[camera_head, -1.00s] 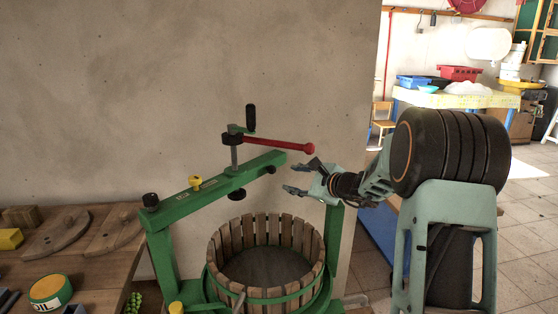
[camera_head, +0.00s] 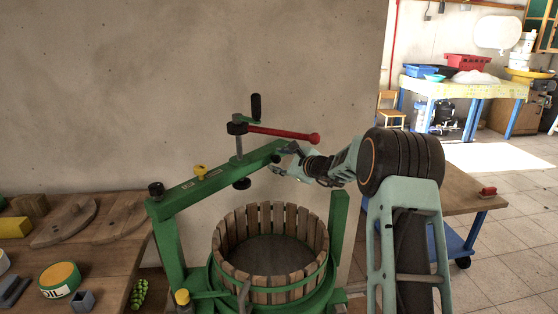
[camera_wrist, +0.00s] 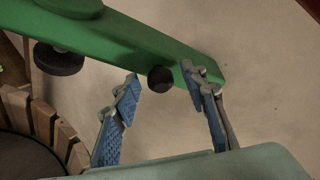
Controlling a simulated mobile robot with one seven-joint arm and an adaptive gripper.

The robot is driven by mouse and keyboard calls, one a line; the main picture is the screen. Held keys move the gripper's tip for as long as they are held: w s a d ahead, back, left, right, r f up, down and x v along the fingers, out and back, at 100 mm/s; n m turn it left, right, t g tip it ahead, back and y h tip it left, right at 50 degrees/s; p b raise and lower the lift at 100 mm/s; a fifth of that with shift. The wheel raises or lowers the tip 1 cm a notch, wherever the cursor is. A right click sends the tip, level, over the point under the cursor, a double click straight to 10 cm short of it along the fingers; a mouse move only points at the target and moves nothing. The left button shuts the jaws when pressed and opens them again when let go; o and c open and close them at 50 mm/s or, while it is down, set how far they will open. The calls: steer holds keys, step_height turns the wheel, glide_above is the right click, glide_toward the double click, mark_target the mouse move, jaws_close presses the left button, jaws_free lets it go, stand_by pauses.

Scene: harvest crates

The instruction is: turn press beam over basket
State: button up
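The green press beam (camera_head: 218,178) runs from the left post (camera_head: 168,245) up and right; its free end stands apart from the right post (camera_head: 338,215). The beam also crosses the wrist view (camera_wrist: 125,40). A black knob (camera_wrist: 160,79) sits at its free end. The screw's black foot (camera_head: 241,183) hangs above the far part of the slatted basket (camera_head: 262,290). My gripper (camera_head: 278,163) is at the free end. In the wrist view its blue-padded fingers (camera_wrist: 163,78) are apart, with the knob between them; the right fingertip overlaps the beam. Contact cannot be told.
A red-handled crank (camera_head: 285,133) tops the screw. A wooden bench (camera_head: 110,260) at left holds wooden discs, a yellow block (camera_head: 15,227) and an oil tin (camera_head: 60,280). A wall stands behind the press. A wooden-topped cart (camera_head: 460,195) stands behind my arm.

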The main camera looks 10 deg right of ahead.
steer(key=shift+c, duration=0.5)
jaws_close()
